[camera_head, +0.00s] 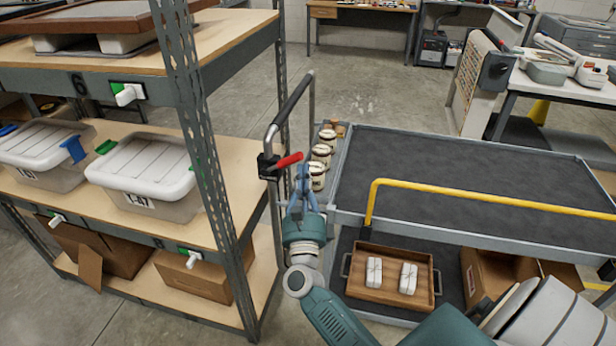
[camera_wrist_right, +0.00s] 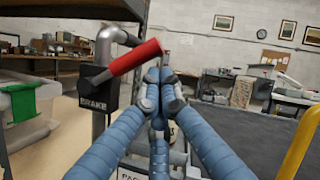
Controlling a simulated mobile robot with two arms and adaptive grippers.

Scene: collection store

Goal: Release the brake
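The brake is a black box (camera_head: 268,166) on the upright of the cart's handle, with a red lever (camera_head: 289,161) pointing right and slightly up. In the right wrist view the box (camera_wrist_right: 97,92) reads BRAKE and the red lever (camera_wrist_right: 135,57) slants up to the right. My right gripper (camera_head: 303,178) is just below and right of the lever's end. Its blue fingers (camera_wrist_right: 160,82) meet at their tips, with nothing seen between them. The lever passes beside the tips; whether they touch it I cannot tell. My left gripper is not in view.
The cart's dark upper deck (camera_head: 440,180) has a yellow rail (camera_head: 480,198); several jars (camera_head: 320,160) stand at its left end. A wooden tray (camera_head: 360,297) with white bundles lies on the lower deck. A metal shelf rack (camera_head: 185,110) stands close on the left.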

